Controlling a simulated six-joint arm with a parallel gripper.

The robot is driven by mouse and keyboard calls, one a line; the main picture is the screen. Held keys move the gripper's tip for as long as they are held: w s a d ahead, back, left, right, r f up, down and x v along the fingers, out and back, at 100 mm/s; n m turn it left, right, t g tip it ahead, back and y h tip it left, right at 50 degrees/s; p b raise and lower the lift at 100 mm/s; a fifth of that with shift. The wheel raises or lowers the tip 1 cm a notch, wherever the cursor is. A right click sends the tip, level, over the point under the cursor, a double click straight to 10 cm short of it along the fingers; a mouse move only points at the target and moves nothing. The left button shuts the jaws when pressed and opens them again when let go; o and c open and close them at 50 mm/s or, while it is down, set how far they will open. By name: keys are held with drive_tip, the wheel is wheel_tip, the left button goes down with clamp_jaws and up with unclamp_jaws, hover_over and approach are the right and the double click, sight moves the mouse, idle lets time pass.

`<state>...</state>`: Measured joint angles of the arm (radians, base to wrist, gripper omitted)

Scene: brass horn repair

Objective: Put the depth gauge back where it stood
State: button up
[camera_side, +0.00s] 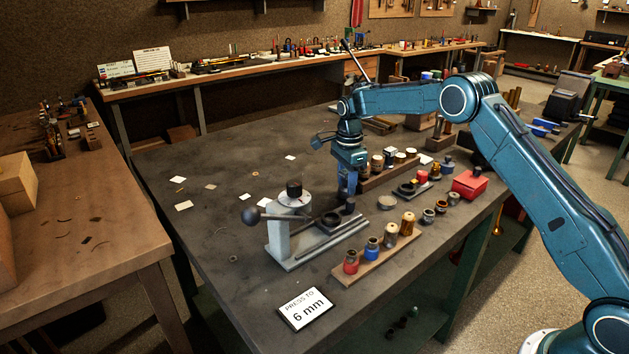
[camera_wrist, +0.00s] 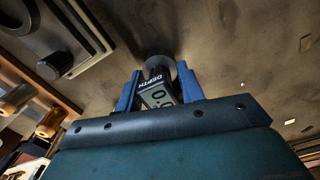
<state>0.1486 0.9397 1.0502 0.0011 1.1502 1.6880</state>
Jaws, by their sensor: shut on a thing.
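The depth gauge (camera_wrist: 158,92) is a small dark block with a "DEPTH" label, a lit display whose figures are partly cut off, and a round grey end. My gripper (camera_side: 348,200) points down over the grey bench, just behind and right of the press. Its two blue fingers are shut on the gauge, one on each side in the wrist view. In the side view only a small dark part of the gauge (camera_side: 348,208) shows at the fingertips. I cannot tell whether it touches the bench.
A grey press (camera_side: 283,240) with a black-knobbed lever stands close to the gripper. A wooden rack (camera_side: 345,277) holds several coloured tools in front. Another rack (camera_side: 372,183), small rings and a red box (camera_side: 468,185) stand right. A "6 mm" card (camera_side: 306,309) lies in front.

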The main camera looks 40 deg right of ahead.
drive_tip(key=shift+f, duration=0.1)
idle(0.5)
drive_tip(key=o, duration=1.3)
drive_tip(key=shift+o, duration=0.3)
drive_tip(key=shift+o, duration=1.2)
drive_tip(key=shift+r, duration=3.5)
